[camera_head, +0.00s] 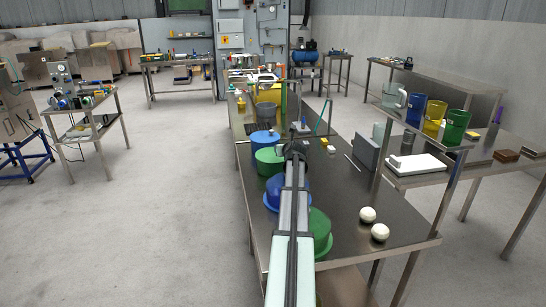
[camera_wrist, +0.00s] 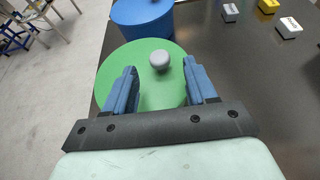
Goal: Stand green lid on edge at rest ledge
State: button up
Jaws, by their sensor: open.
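The green lid (camera_wrist: 150,100) is a round disc with a grey knob (camera_wrist: 160,61), lying flat below my gripper (camera_wrist: 161,70) in the wrist view. My gripper is open, with one blue finger on each side of the knob and a gap to each; whether the fingertips are level with it cannot be told. In the head view, the green-topped tub (camera_head: 266,161) is just left of my gripper (camera_head: 295,149), partly hidden by my arm. I cannot surely identify the rest ledge; a grey upright slab (camera_head: 365,153) stands right of the gripper.
A blue tub (camera_wrist: 143,17) stands just beyond the lid. Another blue tub (camera_head: 272,201) and a green one (camera_head: 321,228) stand nearer. Small blocks (camera_head: 328,145) lie right of the gripper. The central tabletop is bare.

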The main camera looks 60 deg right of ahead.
aim_at(273, 153)
jog(key=shift+x, duration=3.1)
jog(key=shift+a, duration=0.1)
jog(key=shift+c, duration=0.2)
grip_shut()
